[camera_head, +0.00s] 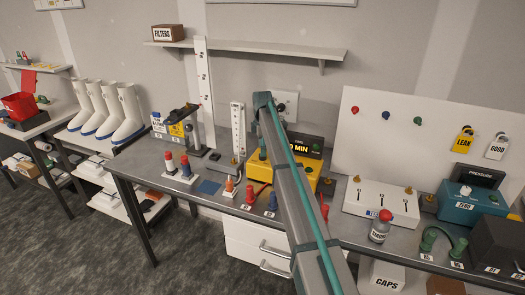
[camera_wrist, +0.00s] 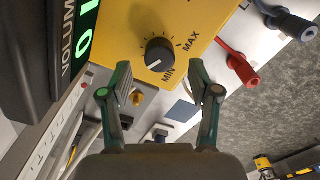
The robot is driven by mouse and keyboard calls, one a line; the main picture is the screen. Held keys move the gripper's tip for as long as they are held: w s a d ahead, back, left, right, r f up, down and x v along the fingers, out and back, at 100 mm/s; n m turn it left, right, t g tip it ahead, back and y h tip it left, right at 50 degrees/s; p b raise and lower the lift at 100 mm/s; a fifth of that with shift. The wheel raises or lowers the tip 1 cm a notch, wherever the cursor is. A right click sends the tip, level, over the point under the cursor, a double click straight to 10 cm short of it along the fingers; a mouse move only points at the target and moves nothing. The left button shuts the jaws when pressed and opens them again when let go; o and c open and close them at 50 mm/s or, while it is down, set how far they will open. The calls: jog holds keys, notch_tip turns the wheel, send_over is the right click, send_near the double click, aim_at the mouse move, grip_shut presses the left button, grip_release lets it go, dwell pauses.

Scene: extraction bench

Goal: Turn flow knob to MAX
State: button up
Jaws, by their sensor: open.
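The flow knob (camera_wrist: 159,55) is a round black dial on a yellow panel (camera_wrist: 125,20). Its white pointer mark faces the lower left, nearer the MIN label than the MAX label at its right. My gripper (camera_wrist: 160,80) is open in the wrist view, with its two fingers spread left and right below the knob. I see nothing between the fingertips, and they appear apart from the knob. In the head view the yellow pump box (camera_head: 262,170) stands mid-bench, with my arm crossing in front of it. The knob and gripper are not discernible there.
A black display (camera_wrist: 62,45) reading VOLUME and 0 is at the left. A red connector (camera_wrist: 240,68) and a blue one (camera_wrist: 297,25) lie at the right. On the bench, a red-capped bottle (camera_head: 380,228) and a white panel box (camera_head: 378,203) stand right of my arm.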

jog(key=shift+f+p, duration=0.3)
jog(key=shift+f, duration=1.1)
jog(key=shift+c, duration=0.2)
jog(key=c, duration=1.1)
